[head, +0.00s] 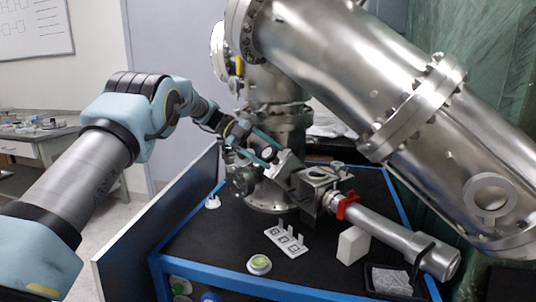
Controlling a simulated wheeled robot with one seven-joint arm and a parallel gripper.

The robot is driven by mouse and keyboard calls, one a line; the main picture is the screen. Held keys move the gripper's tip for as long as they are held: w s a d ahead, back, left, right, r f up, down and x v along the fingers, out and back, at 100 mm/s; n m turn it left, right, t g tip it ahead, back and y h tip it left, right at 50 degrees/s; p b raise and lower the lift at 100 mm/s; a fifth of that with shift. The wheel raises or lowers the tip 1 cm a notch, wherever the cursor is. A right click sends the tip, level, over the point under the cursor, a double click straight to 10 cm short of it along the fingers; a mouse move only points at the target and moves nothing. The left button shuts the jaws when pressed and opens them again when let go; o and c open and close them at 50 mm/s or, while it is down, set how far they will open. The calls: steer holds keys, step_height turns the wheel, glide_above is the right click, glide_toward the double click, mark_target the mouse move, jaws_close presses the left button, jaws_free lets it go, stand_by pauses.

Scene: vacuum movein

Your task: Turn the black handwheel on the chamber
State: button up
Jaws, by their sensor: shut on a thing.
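The chamber (335,62) is a large shiny metal assembly with flanged tubes, in the middle and right of the head view. My gripper (274,158) reaches in from the left, with its two teal-edged fingers pointing down and right.
A red clamp (346,204) sits on a lower tube (388,231) right of the gripper. Below, a blue-edged black table (215,248) holds a white stand (287,241), a small round dish (259,264), a white block (353,244) and a black tray (372,283). A dark panel (150,240) stands left.

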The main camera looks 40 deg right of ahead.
steer(key=shift+f, duration=0.1)
steer(key=o, duration=1.4)
steer(key=shift+c, duration=0.2)
steer(key=p+v, duration=0.1)
steer(key=v, duration=0.9)
steer(key=shift+w+a+r, duration=0.15)
steer(key=shift+w+r, duration=0.1)
steer(key=shift+w, duration=0.05)
